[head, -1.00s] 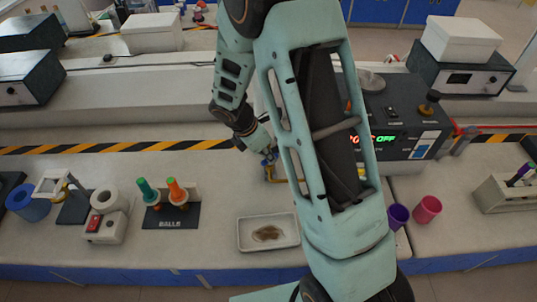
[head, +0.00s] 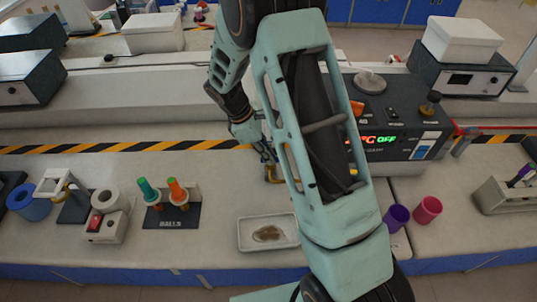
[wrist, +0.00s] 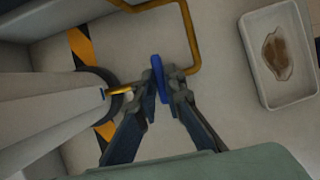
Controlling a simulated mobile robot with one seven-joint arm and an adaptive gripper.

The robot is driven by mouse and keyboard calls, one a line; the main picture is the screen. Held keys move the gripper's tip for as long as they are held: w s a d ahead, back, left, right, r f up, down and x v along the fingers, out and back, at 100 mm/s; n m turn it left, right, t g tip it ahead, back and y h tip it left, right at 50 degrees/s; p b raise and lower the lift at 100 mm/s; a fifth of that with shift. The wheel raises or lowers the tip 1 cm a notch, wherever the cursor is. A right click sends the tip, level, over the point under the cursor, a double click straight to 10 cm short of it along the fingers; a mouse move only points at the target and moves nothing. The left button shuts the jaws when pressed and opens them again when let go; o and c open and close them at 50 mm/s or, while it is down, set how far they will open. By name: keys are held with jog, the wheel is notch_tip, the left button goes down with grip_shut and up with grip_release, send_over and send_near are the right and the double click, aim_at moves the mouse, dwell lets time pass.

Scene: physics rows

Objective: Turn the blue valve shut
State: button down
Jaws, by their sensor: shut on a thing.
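The blue valve (wrist: 158,76) shows in the wrist view as a narrow blue handle beside a yellow pipe (wrist: 196,50). My gripper (wrist: 165,90) is shut on the blue handle, with one finger on each side of it. In the head view my gripper (head: 268,156) is at the yellow pipe (head: 272,174), left of my big arm link. The valve itself is mostly hidden there behind my gripper and arm.
A white tray (head: 248,242) with a brown stain lies in front of the pipe. A black control box (head: 410,110) stands behind on the right. Purple (head: 396,218) and pink (head: 428,209) cups stand at right.

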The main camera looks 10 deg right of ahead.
dwell(0.3)
jog(key=c, duration=2)
grip_release()
jog(key=v, duration=1.2)
